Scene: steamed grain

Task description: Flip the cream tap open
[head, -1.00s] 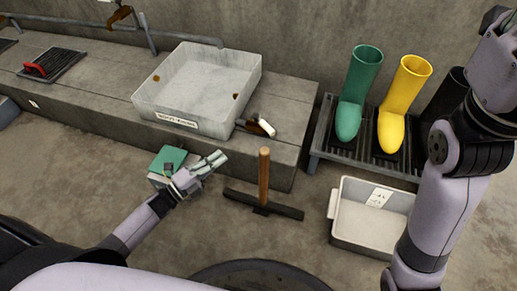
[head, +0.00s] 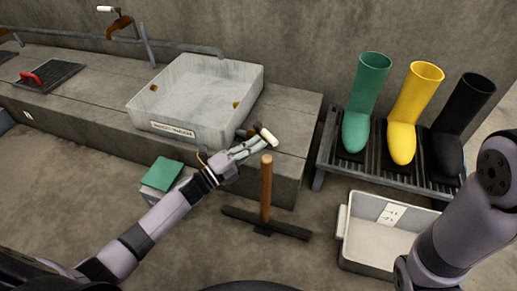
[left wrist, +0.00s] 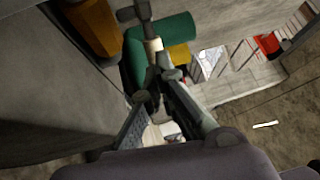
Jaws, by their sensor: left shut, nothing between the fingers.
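The cream tap handle (head: 268,136) shows at the front right corner of the pale tub, with brown metal beside it. My left gripper (head: 256,146) is shut and empty, with its fingertips right by the handle; I cannot tell if they touch. In the left wrist view, the left fingers (left wrist: 160,85) are together, close below a small cream piece (left wrist: 152,47). The fingers partly hide the tap. My right arm is at the right edge of the head view, with its gripper out of view.
The pale tub (head: 138,116) stands on a concrete ledge (head: 95,125). A wooden-handled floor tool (head: 266,190) stands close right of my left gripper. A green-topped box (head: 162,174) is below. Boots stand on a rack (head: 318,178); a grey bin (head: 350,250) sits in front.

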